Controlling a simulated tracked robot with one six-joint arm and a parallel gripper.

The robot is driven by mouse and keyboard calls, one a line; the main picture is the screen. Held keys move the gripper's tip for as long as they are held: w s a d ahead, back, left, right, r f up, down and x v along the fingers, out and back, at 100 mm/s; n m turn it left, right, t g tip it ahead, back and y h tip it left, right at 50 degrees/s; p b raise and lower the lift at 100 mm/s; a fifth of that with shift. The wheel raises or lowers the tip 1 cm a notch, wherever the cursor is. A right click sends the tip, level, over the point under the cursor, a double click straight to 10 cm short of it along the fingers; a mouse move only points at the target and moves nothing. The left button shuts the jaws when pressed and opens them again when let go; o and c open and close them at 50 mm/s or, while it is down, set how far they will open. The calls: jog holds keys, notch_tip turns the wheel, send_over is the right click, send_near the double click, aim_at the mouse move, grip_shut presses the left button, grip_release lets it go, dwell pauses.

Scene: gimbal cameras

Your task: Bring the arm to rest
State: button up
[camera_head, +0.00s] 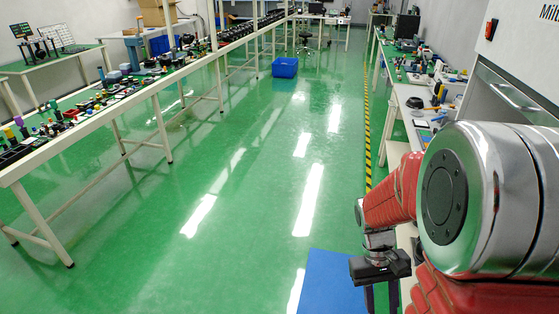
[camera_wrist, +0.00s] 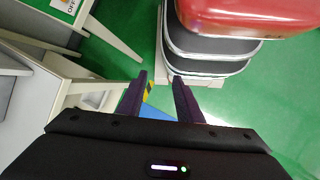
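My arm, red with silver joint caps, fills the right side of the head view, bent with its wrist low. My gripper (camera_head: 382,298) hangs below the wrist with its fingers pointing down. In the wrist view the two dark purple fingers of my gripper (camera_wrist: 160,80) stand apart with nothing between them. The gripper is open and empty. Part of my red arm shows at the top right of the wrist view.
A blue flat patch (camera_head: 332,284) lies beside the gripper. A workbench (camera_head: 394,110) with equipment runs along the right, close to my arm. A long bench (camera_head: 120,101) with many small parts stands at left. The green floor (camera_head: 262,180) between is clear up to a blue bin (camera_head: 285,67).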

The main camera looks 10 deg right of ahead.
jog(key=a+r+t, duration=0.5)
jog(key=a+r, duration=0.2)
jog(key=r, duration=0.3)
jog(key=a+r+n+t+y, duration=0.1)
jog(key=a+r+t, duration=0.4)
jog(key=r, duration=0.5)
jog(key=shift+a, duration=1.15)
